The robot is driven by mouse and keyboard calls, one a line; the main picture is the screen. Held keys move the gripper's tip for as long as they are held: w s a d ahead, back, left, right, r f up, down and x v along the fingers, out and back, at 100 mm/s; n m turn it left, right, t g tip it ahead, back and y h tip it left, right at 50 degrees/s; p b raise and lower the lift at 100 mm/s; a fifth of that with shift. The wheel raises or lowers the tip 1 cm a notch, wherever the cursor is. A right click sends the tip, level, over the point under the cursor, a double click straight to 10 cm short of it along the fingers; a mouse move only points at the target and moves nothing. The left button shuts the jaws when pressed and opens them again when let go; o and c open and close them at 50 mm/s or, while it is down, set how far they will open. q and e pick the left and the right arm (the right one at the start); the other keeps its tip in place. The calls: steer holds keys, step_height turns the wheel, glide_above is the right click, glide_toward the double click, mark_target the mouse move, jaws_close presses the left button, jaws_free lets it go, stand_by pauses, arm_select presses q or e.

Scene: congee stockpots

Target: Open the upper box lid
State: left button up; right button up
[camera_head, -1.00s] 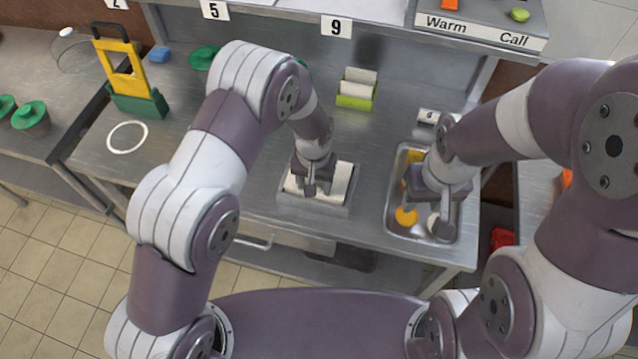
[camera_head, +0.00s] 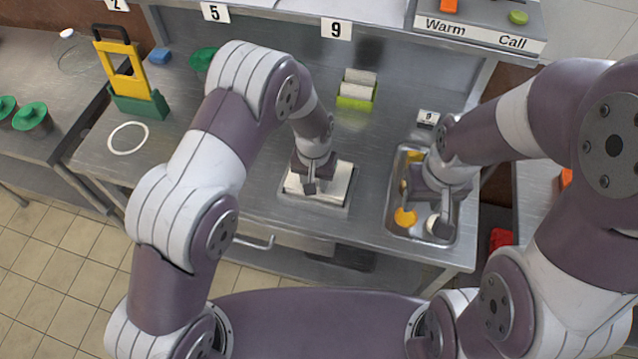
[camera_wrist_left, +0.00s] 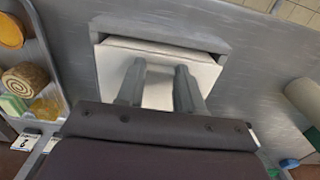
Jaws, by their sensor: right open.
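A box with a pale, nearly white lid (camera_head: 336,187) in a grey metal frame stands on the steel counter, front middle. The lid (camera_wrist_left: 205,72) also shows in the left wrist view, where it lies flat within the grey frame. My left gripper (camera_head: 309,190) is over the lid. In the left wrist view its two fingers (camera_wrist_left: 158,92) are apart, with pale lid surface visible between them. I cannot tell whether the fingertips touch it. My right gripper (camera_head: 438,218) is open above the sunken metal tray at the right; my wrist partly hides its fingers.
The sunken tray (camera_head: 394,222) holds orange and pale round pieces. A green-and-white block (camera_head: 356,90) stands behind the box. A yellow-and-green stand (camera_head: 135,88) and a white ring (camera_head: 127,138) are at the left. A shelf with number cards (camera_head: 335,28) runs along the back.

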arm_select(q)
steer(key=shift+w+r+p, duration=0.25)
steer(key=shift+r+p, duration=0.25)
steer(key=shift+r, duration=0.4)
steer(key=shift+w+d+r+p, duration=0.1)
steer(key=shift+w+r+p, duration=0.25)
steer(key=shift+r, duration=0.25)
steer(key=shift+w+d+r+p, duration=0.1)
steer(key=shift+w+r+p, duration=0.2)
steer(key=shift+r, duration=0.25)
steer(key=shift+w+d+r, duration=0.15)
steer(key=shift+w+r, duration=0.35)
steer(key=shift+r, duration=0.05)
steer(key=shift+w+d+r+p, duration=0.2)
steer(key=shift+w+r, duration=0.2)
steer(key=shift+w, duration=0.2)
steer(key=shift+w+d+r+p, duration=0.15)
steer(key=shift+w+r, duration=0.25)
steer(key=shift+w, duration=0.3)
steer(key=shift+c, duration=0.2)
